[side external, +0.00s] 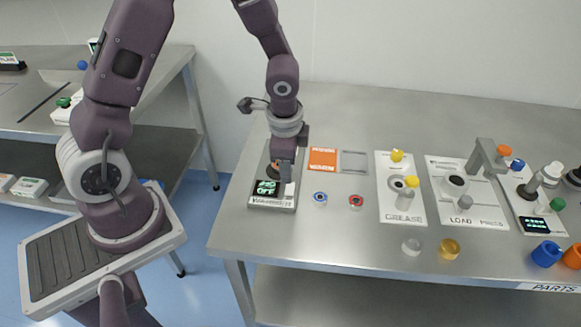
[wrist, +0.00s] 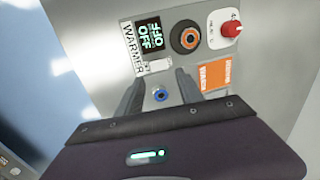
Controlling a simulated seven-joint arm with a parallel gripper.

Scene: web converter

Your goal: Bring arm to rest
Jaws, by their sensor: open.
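My gripper (side external: 284,178) hangs over the warmer (side external: 272,203) at the left of the near table in the side view. In the wrist view its two fingers (wrist: 158,88) stand apart with nothing held between them. The warmer's green display reads OFF, and the display (wrist: 149,44) also shows in the wrist view. A dark round piece with an orange ring (wrist: 189,39) sits on the warmer, beside a red knob (wrist: 231,29). In the side view my gripper hides part of the warmer.
A blue ring (side external: 320,198) and a red ring (side external: 356,201) lie right of the warmer. Behind them is an orange square (side external: 323,158). The grease station (side external: 404,217) and load press (side external: 463,210) stand farther right. Clear and amber cups (side external: 449,248) stand near the front edge.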

